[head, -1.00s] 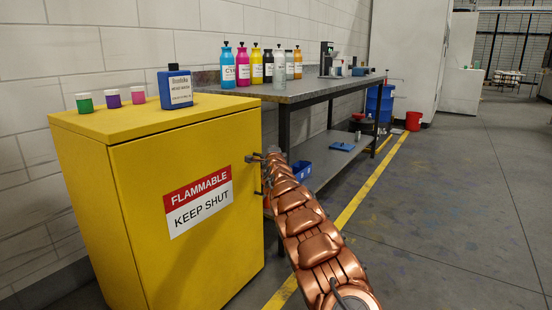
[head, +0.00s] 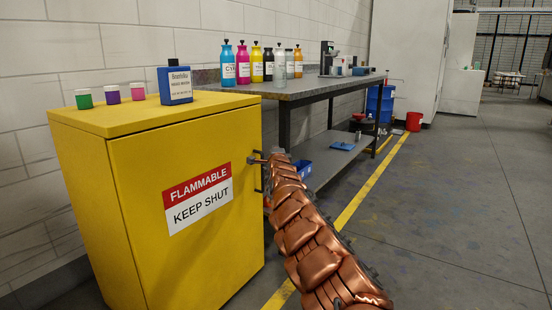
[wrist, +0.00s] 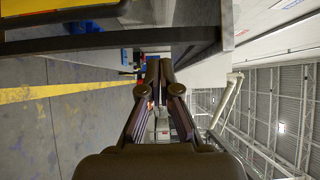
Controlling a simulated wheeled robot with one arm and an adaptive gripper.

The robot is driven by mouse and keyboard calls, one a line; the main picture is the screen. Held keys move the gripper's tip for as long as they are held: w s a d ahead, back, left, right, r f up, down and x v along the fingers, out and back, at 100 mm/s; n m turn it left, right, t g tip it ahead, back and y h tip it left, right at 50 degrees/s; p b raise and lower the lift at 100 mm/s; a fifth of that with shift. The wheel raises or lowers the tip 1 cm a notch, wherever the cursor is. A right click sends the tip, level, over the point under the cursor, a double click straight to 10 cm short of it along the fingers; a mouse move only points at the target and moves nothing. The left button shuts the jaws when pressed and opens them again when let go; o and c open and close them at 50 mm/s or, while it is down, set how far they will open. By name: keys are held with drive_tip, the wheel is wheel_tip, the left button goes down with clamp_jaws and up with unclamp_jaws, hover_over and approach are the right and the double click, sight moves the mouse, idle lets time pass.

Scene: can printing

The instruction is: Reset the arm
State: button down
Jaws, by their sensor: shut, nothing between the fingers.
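My copper-coloured arm (head: 305,235) reaches forward from the lower right, beside the yellow cabinet (head: 75,205). Its far end is close to the cabinet's dark door handle (head: 258,177); I cannot tell whether they touch. The cabinet door (head: 210,255) appears closed. In the wrist view my gripper (wrist: 160,68) has its two dark fingers together at the tips, with nothing seen between them. In the head view the fingers cannot be made out clearly at the arm's end.
A grey workbench (head: 310,92) with several coloured bottles stands just beyond the cabinet. A blue bottle (head: 175,86) and small capped jars stand on the cabinet. The floor (head: 450,210) to the right is clear.

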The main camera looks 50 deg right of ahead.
drive_tip(key=shift+s+a+f+b, duration=0.3)
drive_tip(key=shift+s+a+b, duration=0.15)
drive_tip(key=shift+b, duration=0.65)
drive_tip(key=shift+s, duration=0.1)
